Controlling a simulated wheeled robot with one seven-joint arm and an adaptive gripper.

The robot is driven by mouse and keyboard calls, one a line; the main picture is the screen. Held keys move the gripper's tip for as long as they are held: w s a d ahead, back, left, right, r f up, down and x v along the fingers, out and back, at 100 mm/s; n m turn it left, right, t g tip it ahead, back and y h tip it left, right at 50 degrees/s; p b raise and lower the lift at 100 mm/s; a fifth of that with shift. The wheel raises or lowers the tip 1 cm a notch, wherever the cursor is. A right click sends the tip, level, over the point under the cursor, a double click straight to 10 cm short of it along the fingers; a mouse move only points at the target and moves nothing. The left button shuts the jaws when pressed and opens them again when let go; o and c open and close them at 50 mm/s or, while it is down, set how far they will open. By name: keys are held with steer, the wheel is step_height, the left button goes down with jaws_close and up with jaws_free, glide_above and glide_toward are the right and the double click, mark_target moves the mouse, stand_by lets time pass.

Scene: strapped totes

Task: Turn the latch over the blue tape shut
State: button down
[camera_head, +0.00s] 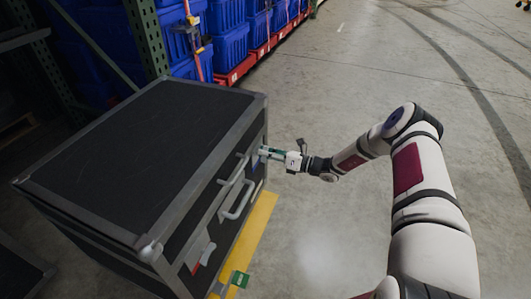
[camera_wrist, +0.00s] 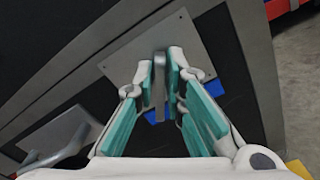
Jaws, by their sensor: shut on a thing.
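The latch (camera_wrist: 160,88) is a grey metal tab standing out from a square metal plate (camera_wrist: 125,48) on the side of the black case (camera_head: 150,125). In the wrist view, blue tape (camera_wrist: 212,88) shows at the right edge of the plate, and another blue bit shows below the latch. My gripper (camera_wrist: 162,66) has its teal-padded fingers on either side of the latch and is shut on it. In the head view my gripper (camera_head: 263,152) reaches the case's right side near its far corner, hiding the latch there.
Silver handles (camera_head: 239,201) stick out from the same side, nearer the camera. A yellow floor stripe (camera_head: 262,217) runs beside the case. Blue totes (camera_head: 231,47) stand behind.

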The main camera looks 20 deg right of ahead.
steer(key=m, duration=0.5)
steer(key=shift+d+f+m, duration=0.1)
steer(key=shift+f+m, duration=0.05)
steer(key=shift+m, duration=0.15)
steer(key=m, duration=0.5)
steer(key=shift+f+m, duration=0.15)
steer(key=shift+m, duration=0.25)
steer(key=c, duration=1.8)
jaws_free()
steer(key=shift+o, duration=0.2)
steer(key=shift+w, duration=0.1)
steer(key=v, duration=1.2)
